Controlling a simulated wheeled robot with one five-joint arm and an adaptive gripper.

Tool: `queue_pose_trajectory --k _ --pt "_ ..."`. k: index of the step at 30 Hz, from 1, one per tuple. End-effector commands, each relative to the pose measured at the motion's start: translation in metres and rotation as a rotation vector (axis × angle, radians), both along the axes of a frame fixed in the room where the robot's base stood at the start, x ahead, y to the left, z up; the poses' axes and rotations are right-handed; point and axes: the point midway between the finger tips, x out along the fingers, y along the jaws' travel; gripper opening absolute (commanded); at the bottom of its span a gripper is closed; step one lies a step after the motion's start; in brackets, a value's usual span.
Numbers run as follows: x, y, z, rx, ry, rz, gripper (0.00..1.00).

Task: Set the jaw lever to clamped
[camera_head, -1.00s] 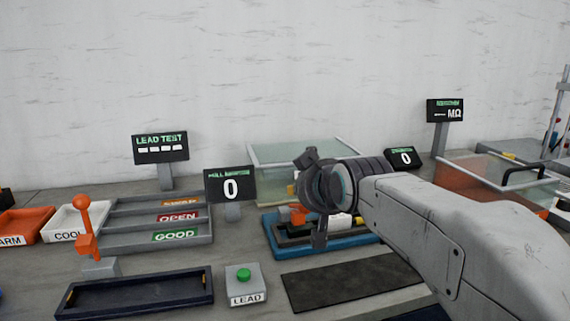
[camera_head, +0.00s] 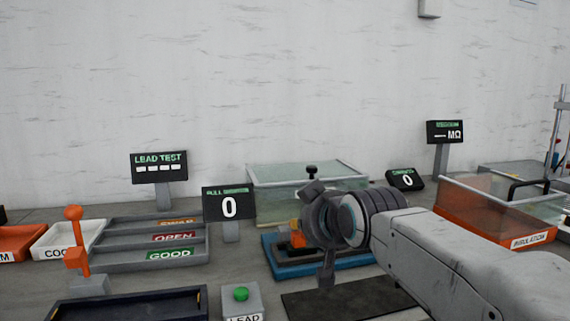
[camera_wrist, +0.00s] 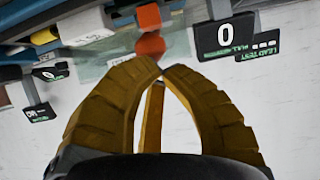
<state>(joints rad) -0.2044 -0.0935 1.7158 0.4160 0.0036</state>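A blue fixture (camera_head: 285,268) sits mid-bench with an orange part (camera_head: 298,236) standing on it, partly hidden behind my gripper. In the wrist view an orange lever with a round knob (camera_wrist: 150,47) shows just beyond the fingertips. I take it to be the jaw lever; its setting cannot be read. My gripper (camera_wrist: 160,68) has its yellow fingers brought together at the tips, with nothing seen held. In the head view my wrist covers the right part of the fixture. A second orange lever (camera_head: 77,258) with a round knob stands upright at the far left.
The pull display (camera_head: 228,204) stands left of the fixture, and a glass-sided box (camera_head: 275,180) with a dark-knobbed lid behind it. A dark mat (camera_head: 345,300) lies in front. Sorting trays (camera_head: 150,240) and a green-button box (camera_head: 241,295) are to the left.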

Motion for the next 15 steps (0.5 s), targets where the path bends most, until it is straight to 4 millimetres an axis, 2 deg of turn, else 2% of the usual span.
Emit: queue_pose_trajectory --k 10,15 --pt "0.0 0.0 0.001 0.0 -0.001 0.0 0.0" --pt "0.001 0.0 0.01 0.0 -0.001 0.0 0.0"
